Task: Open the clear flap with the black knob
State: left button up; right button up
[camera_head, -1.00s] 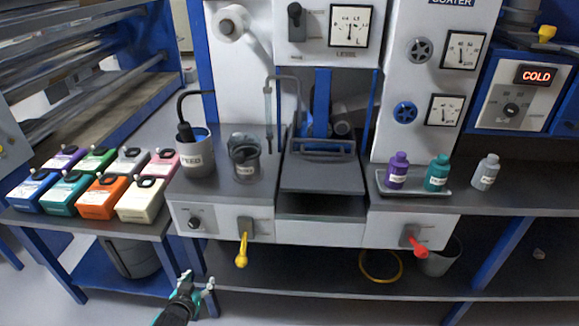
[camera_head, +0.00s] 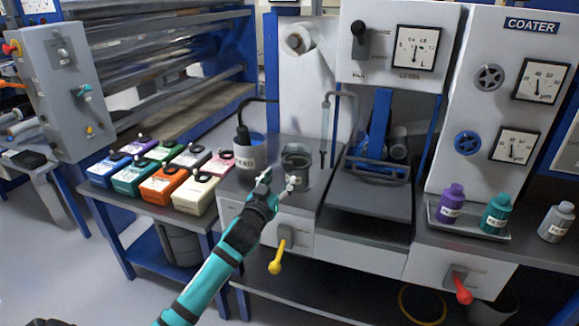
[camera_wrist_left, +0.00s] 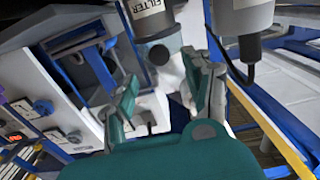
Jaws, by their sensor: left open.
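My left gripper (camera_head: 278,181) is open and empty in the head view. It appears in front of the counter, near the dark pot, well below and left of that knob. Its two fingers also show spread in the left wrist view (camera_wrist_left: 166,98), below a grey cylinder marked FILTER (camera_wrist_left: 150,12). My right gripper is not in view.
A dark pot (camera_head: 296,168) and the grey FEED pot (camera_head: 243,160) stand on the counter close to the gripper. A yellow lever (camera_head: 276,262) hangs below. Colored boxes (camera_head: 160,181) stand at left. Bottles (camera_head: 496,212) on a tray stand at right.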

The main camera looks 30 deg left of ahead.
aim_at(288, 168)
pick_arm(q)
jog(key=x, duration=0.8)
jog(key=shift+s, duration=0.1)
jog(key=shift+d, duration=0.1)
grip_shut()
